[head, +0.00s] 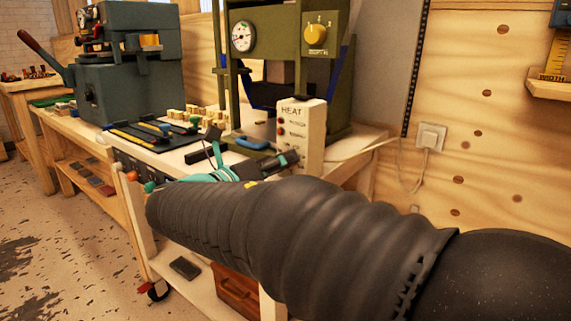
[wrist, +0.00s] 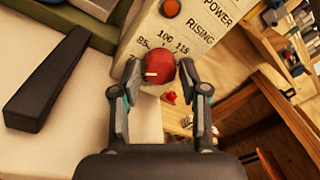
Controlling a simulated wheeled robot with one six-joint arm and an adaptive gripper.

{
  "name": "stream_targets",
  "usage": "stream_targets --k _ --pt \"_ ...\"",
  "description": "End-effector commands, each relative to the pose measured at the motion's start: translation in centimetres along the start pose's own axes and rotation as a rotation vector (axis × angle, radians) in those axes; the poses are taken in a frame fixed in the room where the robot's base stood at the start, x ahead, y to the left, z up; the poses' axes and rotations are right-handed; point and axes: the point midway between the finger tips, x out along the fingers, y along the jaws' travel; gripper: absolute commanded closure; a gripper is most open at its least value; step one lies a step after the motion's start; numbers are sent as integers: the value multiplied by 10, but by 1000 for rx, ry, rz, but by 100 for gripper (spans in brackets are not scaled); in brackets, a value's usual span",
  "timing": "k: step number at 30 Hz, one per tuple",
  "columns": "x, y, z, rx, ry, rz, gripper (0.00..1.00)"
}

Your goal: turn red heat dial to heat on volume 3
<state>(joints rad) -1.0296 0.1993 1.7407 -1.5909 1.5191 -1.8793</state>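The red heat dial (wrist: 159,72) is a round red knob with a white pointer mark, on the white heat box (wrist: 180,28). Numbers 85, 100 and 115 are printed around it. The pointer faces left in the wrist view. My gripper (wrist: 156,82) is around the dial, with one finger on each side of it; gaps between the fingers and the dial seem small, and I cannot tell whether they touch. In the head view the heat box (head: 302,122) stands at the bench's front edge, and my gripper (head: 250,150) is partly hidden by my arm.
An orange-red light (wrist: 171,8) is above the dial. A dark lever (wrist: 45,88) lies left of my gripper. The green press (head: 285,50) with a yellow knob (head: 316,34) stands behind the box. A wall socket (head: 432,135) is to the right.

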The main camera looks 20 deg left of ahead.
Motion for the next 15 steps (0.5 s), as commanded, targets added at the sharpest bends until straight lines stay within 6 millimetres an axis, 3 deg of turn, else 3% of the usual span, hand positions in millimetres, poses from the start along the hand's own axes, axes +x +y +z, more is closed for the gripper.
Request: stream_targets --k 1,4,15 --pt "0 0 0 0 0 0 76" --pt "0 0 0 0 0 0 100" --pt "0 0 0 45 4 3 100"
